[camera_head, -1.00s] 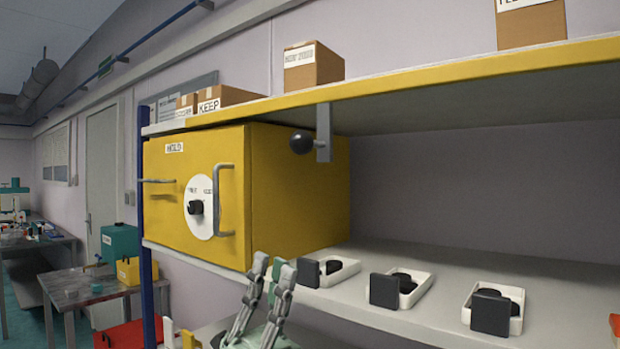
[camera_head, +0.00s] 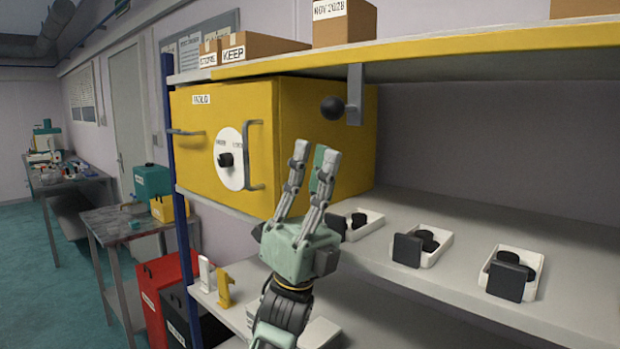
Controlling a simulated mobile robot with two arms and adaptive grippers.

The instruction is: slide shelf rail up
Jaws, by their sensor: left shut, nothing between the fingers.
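A black ball knob (camera_head: 332,108) sits beside a grey upright bracket (camera_head: 354,94) at the yellow front edge of the upper shelf (camera_head: 440,61). My left gripper (camera_head: 313,154) points up in front of the yellow oven-like box (camera_head: 325,130), just below and left of the knob. Its fingers are shut with nothing between them. They appear apart from the knob in the picture; the distance in depth is hard to tell. My right gripper is out of view.
White trays with black pieces (camera_head: 435,247) line the lower shelf at the right. Cardboard boxes (camera_head: 262,47) stand on the upper shelf. A blue post (camera_head: 168,130) bounds the left side. Red and black bins (camera_head: 165,285) stand below left, near a side table (camera_head: 110,220).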

